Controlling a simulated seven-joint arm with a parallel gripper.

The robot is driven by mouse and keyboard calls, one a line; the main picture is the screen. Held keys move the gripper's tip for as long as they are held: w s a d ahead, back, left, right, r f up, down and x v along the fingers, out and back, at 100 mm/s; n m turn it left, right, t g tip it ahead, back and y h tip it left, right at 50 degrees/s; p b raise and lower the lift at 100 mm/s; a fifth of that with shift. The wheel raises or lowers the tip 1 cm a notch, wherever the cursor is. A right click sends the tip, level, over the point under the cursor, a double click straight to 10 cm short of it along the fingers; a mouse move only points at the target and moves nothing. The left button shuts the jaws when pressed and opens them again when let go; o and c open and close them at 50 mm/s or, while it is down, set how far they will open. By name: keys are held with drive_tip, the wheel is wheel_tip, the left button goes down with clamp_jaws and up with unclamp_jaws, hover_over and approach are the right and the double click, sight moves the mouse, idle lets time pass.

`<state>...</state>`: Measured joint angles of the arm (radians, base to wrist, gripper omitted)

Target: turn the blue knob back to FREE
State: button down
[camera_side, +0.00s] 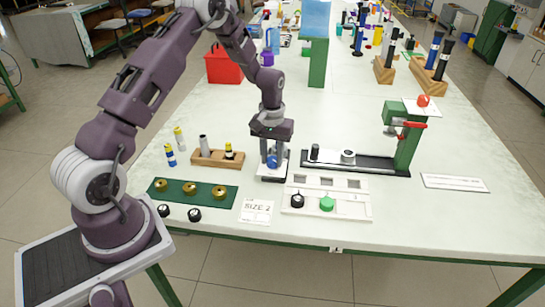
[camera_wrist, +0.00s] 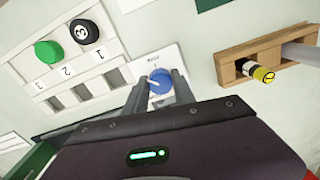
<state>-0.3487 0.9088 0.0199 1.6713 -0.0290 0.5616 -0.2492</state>
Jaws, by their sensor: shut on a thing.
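The blue knob (camera_side: 272,161) sits on a small white plate (camera_side: 266,178) on the bench, below my gripper (camera_side: 272,155). In the wrist view the blue knob (camera_wrist: 160,82) lies between the two fingers of my gripper (camera_wrist: 160,88). My gripper points down and is shut on the knob. A white pointer mark shows on the knob's upper left in the wrist view. The plate has small print near the knob, too small to read for sure, so I cannot tell which setting the mark points at.
A white tray (camera_side: 355,207) with a black knob (camera_side: 297,201) and a green knob (camera_side: 326,204) stands close at the right. A wooden rack (camera_side: 212,161) and a green board with brass discs (camera_side: 168,198) are to the left. A green post fixture (camera_side: 408,150) stands at the right.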

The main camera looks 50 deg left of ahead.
drive_tip(key=m, duration=0.4)
drive_tip(key=shift+a+m, duration=0.1)
drive_tip(key=shift+m, duration=1.9)
drive_tip(key=c, duration=1)
unclamp_jaws()
drive_tip(key=shift+c, duration=0.2)
